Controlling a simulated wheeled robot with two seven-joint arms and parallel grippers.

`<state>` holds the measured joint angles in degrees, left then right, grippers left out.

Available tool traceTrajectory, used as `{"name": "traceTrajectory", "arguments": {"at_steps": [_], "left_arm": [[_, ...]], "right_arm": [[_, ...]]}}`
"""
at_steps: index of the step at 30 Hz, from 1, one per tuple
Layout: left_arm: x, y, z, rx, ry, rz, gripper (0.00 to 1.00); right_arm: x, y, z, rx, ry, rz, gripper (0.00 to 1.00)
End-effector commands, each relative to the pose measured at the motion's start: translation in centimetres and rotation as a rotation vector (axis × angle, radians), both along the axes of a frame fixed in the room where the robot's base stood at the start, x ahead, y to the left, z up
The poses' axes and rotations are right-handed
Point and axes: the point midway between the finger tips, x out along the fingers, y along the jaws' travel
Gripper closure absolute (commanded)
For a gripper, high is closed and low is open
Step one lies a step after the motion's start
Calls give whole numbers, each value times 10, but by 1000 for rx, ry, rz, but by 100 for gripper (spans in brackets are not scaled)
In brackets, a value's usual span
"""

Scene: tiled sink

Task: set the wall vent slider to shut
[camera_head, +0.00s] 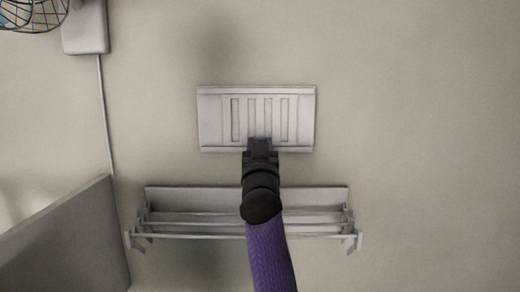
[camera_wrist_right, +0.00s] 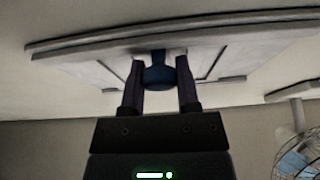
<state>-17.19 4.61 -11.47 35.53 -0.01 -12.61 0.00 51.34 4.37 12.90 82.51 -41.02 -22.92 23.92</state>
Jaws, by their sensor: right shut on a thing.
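The wall vent (camera_head: 306,118) is a pale rectangular plate with several upright slots, fixed on the wall in the middle of the head view. Its underside and edge rails show in the right wrist view (camera_wrist_right: 80,65). My right gripper (camera_head: 260,143) is at the vent's lower middle edge. In the right wrist view its two fingers (camera_wrist_right: 160,82) are closed on a dark blue knob (camera_wrist_right: 159,76) on the vent face. The head view hides the knob behind the gripper. The slots look grey, and I cannot tell how far they are covered. My left gripper is not in view.
A metal wall rack (camera_head: 180,218) with bars is mounted just below the vent, behind my right arm. A wire fan (camera_head: 30,12) is at the top left, near a pale box (camera_head: 85,28) with a cord. A grey panel (camera_head: 75,240) stands at lower left. The wall at right is clear.

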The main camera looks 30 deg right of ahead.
Motion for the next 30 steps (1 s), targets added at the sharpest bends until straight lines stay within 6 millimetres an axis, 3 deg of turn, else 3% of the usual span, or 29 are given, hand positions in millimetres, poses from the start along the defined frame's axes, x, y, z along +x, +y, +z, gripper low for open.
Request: {"name": "traceTrajectory", "arguments": {"at_steps": [5, 6, 11, 22, 30], "left_arm": [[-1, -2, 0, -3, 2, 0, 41], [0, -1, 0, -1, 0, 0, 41], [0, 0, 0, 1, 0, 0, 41], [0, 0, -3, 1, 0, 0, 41], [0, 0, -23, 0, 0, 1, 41]], "right_arm": [[-2, -5, -1, 3, 4, -13, 100], [-2, -5, -1, 3, 4, -13, 58], [-1, -4, -1, 3, 3, -11, 27], [-7, 0, -5, 3, 1, -10, 27], [-51, 26, -23, 1, -1, -11, 27]]}}
